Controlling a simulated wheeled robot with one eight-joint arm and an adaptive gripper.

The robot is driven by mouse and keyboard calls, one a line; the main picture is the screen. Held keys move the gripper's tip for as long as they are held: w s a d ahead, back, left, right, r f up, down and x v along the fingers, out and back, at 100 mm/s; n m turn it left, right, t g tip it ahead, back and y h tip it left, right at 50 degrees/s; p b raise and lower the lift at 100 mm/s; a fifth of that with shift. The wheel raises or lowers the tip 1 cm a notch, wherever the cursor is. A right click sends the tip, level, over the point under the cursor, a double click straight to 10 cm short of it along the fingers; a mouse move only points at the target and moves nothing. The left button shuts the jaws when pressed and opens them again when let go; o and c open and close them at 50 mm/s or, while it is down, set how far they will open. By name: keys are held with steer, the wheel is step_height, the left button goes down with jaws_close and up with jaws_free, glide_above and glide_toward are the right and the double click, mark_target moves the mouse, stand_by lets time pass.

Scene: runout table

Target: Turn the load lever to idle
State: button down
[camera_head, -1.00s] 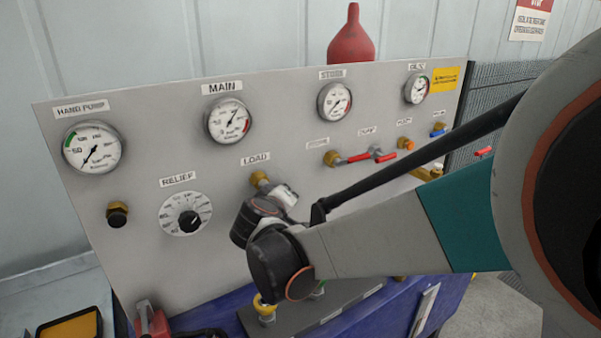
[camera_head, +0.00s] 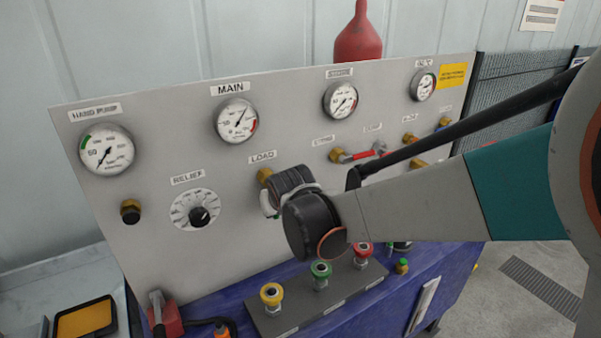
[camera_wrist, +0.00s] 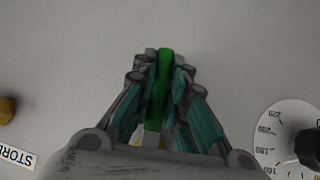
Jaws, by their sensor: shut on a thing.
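The load lever (camera_wrist: 163,82) shows in the wrist view as a green handle standing out between my fingers. My gripper (camera_wrist: 164,58) is shut on it, with a finger on each side. In the head view, the brass load fitting (camera_head: 264,175) sits under the LOAD label (camera_head: 262,157) on the grey panel. My wrist covers the lever and most of my gripper there, so the lever's angle cannot be read in that view.
The relief dial (camera_head: 195,209) is left of the load fitting; a red-handled valve (camera_head: 356,155) is to its right. Yellow (camera_head: 271,293), green (camera_head: 320,270) and red (camera_head: 362,253) couplings stand below. Gauges line the panel's upper part.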

steer(key=shift+s+a, duration=0.15)
steer(key=shift+s, duration=0.05)
stand_by(0.4)
steer(key=c, duration=1.6)
jaws_free()
steer(key=shift+w, duration=0.1)
